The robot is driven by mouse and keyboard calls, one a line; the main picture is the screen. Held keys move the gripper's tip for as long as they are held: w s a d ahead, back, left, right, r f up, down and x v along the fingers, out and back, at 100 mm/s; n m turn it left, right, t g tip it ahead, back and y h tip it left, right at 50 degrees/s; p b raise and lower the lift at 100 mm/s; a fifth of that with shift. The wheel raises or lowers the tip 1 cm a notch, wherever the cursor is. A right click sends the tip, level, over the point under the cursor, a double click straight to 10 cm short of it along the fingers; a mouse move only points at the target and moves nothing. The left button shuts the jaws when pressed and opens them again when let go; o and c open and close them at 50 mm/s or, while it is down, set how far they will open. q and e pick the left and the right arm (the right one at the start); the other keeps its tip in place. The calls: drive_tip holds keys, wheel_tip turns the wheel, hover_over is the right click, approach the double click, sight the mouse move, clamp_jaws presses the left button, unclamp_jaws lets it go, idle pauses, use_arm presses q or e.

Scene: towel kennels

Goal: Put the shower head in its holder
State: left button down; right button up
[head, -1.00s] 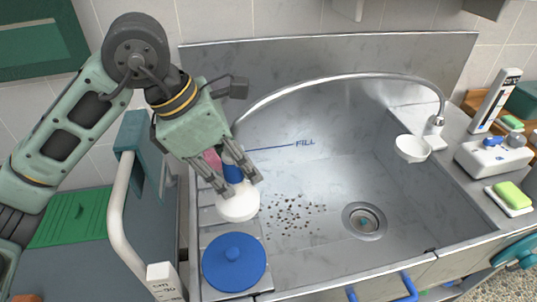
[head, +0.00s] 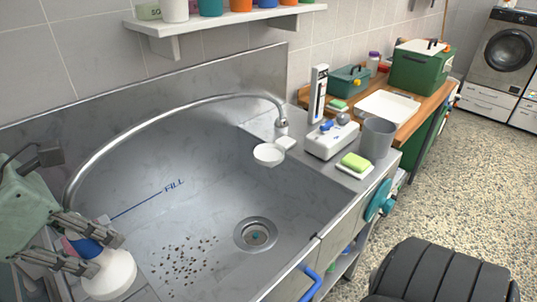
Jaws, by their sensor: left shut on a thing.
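The shower head (head: 110,275) has a wide white head and a blue handle. It is at the lower left of the head view, over the left edge of the sink. My left gripper (head: 106,254) is shut on its blue handle, which the fingers partly hide. A grey metal hose (head: 160,119) arches from beside the gripper over the sink to a fitting (head: 282,122) on the right rim. A small white round cup-like piece (head: 268,154) juts over the basin below that fitting; I cannot tell if it is the holder. My right gripper is not in view.
The steel sink (head: 215,205) has a drain (head: 256,234) and dark specks on its floor. On the right ledge stand a white device (head: 332,138), a grey cup (head: 377,138) and a green sponge (head: 355,161). A shelf (head: 210,22) hangs above the back wall of the sink.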

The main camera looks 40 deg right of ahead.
use_arm(q)
wheel_tip(320, 180, up, 6)
drive_tip(key=p, duration=0.3)
drive_tip(key=shift+r, duration=0.1)
drive_tip(key=w+d+p, duration=0.3)
drive_tip(key=w+d, duration=0.1)
drive_tip(key=d, duration=1)
drive_tip(key=shift+w, duration=0.15)
drive_tip(key=shift+a, duration=0.15)
